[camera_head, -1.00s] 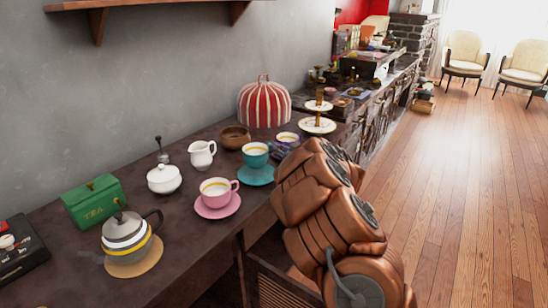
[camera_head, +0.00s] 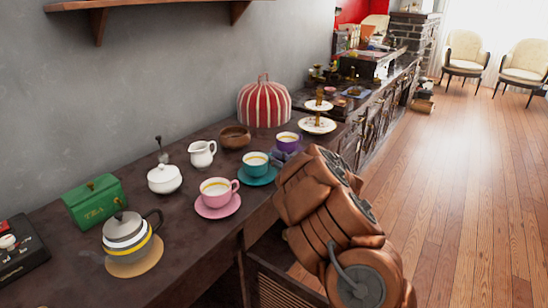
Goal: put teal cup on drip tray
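The teal cup (camera_head: 256,166), with a pale yellowish drink inside, stands upright on a teal saucer (camera_head: 262,181) on the dark counter. It is left of my copper arm, behind the pink cup. My gripper is not visible; only the arm's links show at the lower right. I cannot clearly identify a drip tray. A black, box-like thing at the far left edge (camera_head: 20,264) is cut off by the frame and carries a small white item.
A pink cup (camera_head: 215,190) on its saucer, a creamer (camera_head: 202,154), a sugar bowl (camera_head: 164,179), a teapot (camera_head: 126,236) and a green tea box (camera_head: 95,201) crowd the counter's left side. A purple cup (camera_head: 288,143), brown bowl (camera_head: 235,137) and striped cosy (camera_head: 264,104) stand behind.

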